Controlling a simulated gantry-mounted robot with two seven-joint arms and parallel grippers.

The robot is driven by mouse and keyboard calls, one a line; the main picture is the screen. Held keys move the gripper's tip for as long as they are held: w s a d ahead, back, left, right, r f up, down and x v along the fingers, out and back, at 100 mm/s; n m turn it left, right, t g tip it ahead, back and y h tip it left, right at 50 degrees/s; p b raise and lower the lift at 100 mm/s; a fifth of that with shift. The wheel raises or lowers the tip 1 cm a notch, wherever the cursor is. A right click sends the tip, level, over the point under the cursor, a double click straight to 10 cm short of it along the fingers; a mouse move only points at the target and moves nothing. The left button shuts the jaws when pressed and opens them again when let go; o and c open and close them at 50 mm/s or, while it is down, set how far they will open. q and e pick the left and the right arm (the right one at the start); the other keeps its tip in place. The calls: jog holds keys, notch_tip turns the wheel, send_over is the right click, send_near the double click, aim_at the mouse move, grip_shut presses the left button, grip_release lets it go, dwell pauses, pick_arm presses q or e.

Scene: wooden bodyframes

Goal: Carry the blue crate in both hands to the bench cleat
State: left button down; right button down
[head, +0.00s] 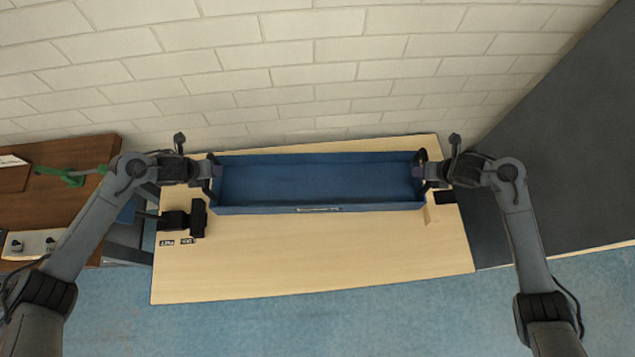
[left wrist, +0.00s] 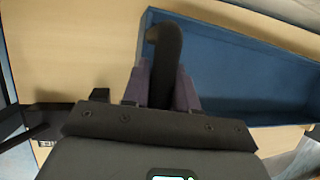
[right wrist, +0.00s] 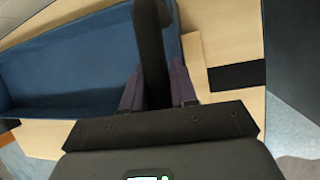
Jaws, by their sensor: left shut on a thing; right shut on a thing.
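The long blue crate (head: 318,182) spans the back of the pale wooden bench (head: 310,260), its inside looking empty. My left gripper (head: 213,172) is shut on the black handle at its left end. In the left wrist view this handle (left wrist: 164,50) stands between the fingers. My right gripper (head: 424,171) is shut on the right-end handle, which also shows in the right wrist view (right wrist: 152,50). I cannot tell whether the crate touches the bench. A pale wooden strip (head: 430,212), probably the cleat, lies by the crate's front right corner; it shows partly in the right wrist view (right wrist: 195,62).
A black vise-like fixture (head: 186,220) sits at the bench's left edge, near small black labels (head: 178,242). A black plate (head: 445,197) lies at the right edge. A brown table (head: 60,190) with a green tool (head: 70,175) stands left. The bench's front middle is clear.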

pick_arm(q)
jog(key=shift+r, duration=0.2)
pick_arm(e)
jog(key=shift+r, duration=0.25)
